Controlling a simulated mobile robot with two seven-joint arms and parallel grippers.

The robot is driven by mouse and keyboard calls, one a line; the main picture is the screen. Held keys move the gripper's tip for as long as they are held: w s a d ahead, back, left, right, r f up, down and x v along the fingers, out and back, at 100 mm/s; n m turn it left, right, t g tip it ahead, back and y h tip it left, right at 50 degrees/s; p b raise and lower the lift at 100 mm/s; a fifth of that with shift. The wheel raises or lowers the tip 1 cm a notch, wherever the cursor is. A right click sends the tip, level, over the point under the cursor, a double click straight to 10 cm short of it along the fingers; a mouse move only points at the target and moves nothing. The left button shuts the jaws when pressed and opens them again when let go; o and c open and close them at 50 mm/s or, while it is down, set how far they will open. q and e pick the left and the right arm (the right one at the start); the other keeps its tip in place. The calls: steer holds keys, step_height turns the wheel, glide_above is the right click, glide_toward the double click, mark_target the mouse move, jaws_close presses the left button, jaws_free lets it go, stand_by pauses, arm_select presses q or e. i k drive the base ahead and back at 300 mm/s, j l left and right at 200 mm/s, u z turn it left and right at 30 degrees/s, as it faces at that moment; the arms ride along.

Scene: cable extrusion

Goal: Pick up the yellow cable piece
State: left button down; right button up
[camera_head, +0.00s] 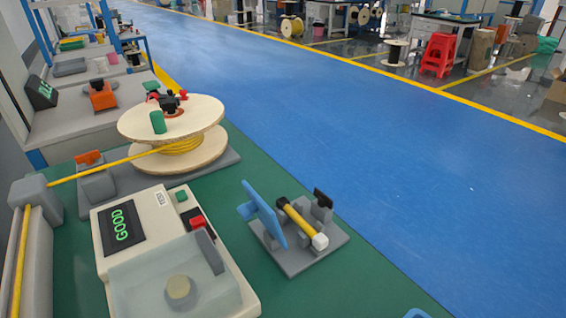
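The yellow cable piece (301,222) is short and straight and lies tilted across a small grey fixture (312,258) on the green table. Its upper left end is dark and its lower right end carries a white cap. A blue plate (265,214) stands on the fixture just left of the piece, and a black-topped grey block stands to its right. I cannot make out a gripper in this view. No gripper is seen near the cable piece.
A cream tester (158,204) showing GOOD stands left of the fixture. A wooden reel (185,120) of yellow cable stands behind it, its cable running left past an orange-topped guide. A blue curved edge (415,314) shows at the bottom. The table (330,295) is clear around the fixture's front.

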mark_target(320, 242)
steer(key=i+l+u, duration=0.25)
steer(key=u, duration=0.2)
steer(key=i+l+u, duration=0.2)
steer(key=l+u, duration=0.65)
steer(key=l, duration=0.2)
steer(key=i+l+u, duration=0.1)
steer(key=l+u, duration=0.8)
steer(key=l, duration=0.2)
steer(key=k+j, duration=0.05)
